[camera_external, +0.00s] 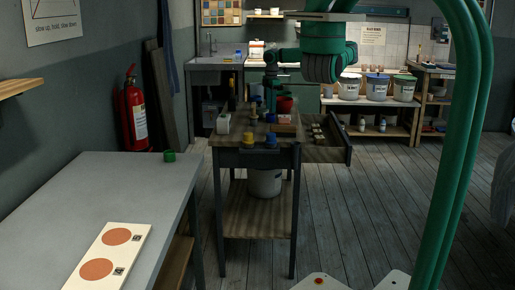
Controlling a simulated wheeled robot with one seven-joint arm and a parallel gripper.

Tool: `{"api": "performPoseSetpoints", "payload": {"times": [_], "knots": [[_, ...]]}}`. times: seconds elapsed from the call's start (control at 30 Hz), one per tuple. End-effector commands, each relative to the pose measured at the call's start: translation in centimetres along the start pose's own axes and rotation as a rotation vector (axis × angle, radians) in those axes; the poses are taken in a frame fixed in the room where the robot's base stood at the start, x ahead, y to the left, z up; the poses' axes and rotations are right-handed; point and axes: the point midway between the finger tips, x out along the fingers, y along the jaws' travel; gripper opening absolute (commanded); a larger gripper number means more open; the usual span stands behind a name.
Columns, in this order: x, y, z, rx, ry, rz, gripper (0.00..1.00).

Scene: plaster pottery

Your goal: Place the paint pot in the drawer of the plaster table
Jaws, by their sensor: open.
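The plaster table (228,131) is a small dark wooden table in the middle. Its drawer (325,154) is pulled out to the right and holds several small pale items. Small paint pots stand about: a blue one (272,140) and a yellow one (248,140) at the table's near edge, and a green one (170,156) on the grey bench. I cannot tell which pot the task means. My gripper (270,104) points down over the table's far part, open, close above a small blue item (271,118). Its fingers are dark and small, and contact is unclear.
The grey bench (95,185) at the left bears a cream board (108,258) with orange discs. A red pot (285,104) and a pale block (284,119) are near my gripper. A white bucket (264,183) stands on the lower shelf. Floor right of the drawer is clear.

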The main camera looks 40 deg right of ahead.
Motion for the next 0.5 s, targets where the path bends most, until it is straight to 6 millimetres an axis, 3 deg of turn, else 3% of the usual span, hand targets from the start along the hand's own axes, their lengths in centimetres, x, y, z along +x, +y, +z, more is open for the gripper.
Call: {"api": "performPoseSetpoints", "payload": {"times": [0.17, 0.5], "knots": [[1.0, 0.0, 0.1, 0.000, -0.001, 0.000, 0.43], [5.2, -0.2, 0.2, -0.001, 0.000, -0.001, 0.43]]}}
